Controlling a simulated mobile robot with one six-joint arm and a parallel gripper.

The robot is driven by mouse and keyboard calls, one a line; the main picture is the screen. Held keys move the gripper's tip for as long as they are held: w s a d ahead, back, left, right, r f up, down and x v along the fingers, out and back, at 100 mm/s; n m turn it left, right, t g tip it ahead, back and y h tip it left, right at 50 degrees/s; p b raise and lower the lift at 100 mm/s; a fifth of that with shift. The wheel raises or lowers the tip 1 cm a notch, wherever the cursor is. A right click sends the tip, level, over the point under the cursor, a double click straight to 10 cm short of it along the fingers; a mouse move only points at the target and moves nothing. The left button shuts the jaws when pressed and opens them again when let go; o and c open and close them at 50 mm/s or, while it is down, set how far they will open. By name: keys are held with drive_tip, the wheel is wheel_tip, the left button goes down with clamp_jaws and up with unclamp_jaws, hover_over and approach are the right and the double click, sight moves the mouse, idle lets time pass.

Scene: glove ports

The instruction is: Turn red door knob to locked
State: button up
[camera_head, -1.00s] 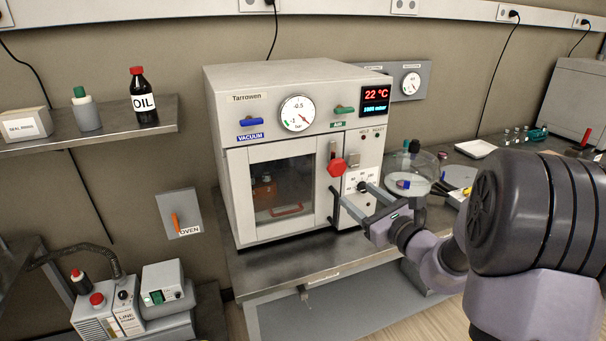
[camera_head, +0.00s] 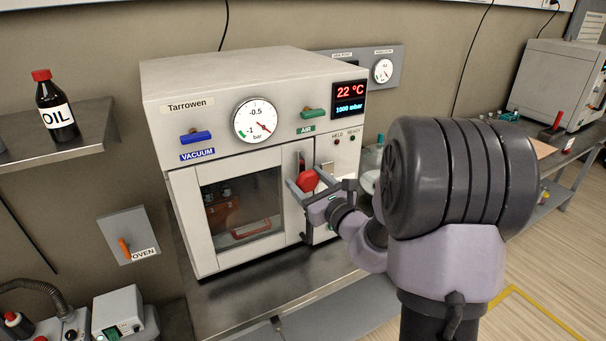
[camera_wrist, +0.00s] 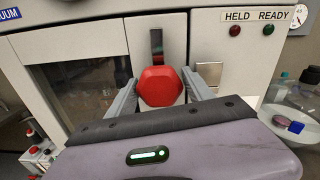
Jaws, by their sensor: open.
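The red door knob (camera_head: 308,180) is a faceted red knob on the front of the white vacuum oven (camera_head: 180,110), at the right edge of its windowed door (camera_head: 240,212). It also shows in the wrist view (camera_wrist: 160,86), with a dark slot or bar above it. My gripper (camera_head: 307,178) is open at the knob. In the wrist view its two grey fingers (camera_wrist: 158,92) stand left and right of the knob, with the knob between them. Whether either finger touches the knob I cannot tell. The palm hides the area below the knob.
A blue VACUUM handle (camera_head: 196,137) and a green AIR handle (camera_head: 313,114) sit higher on the oven front. HELD and READY lamps (camera_wrist: 235,30) are right of the knob. Glassware (camera_wrist: 290,105) stands on the bench at right.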

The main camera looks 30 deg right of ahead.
drive_tip(key=shift+s, duration=0.1)
clamp_jaws()
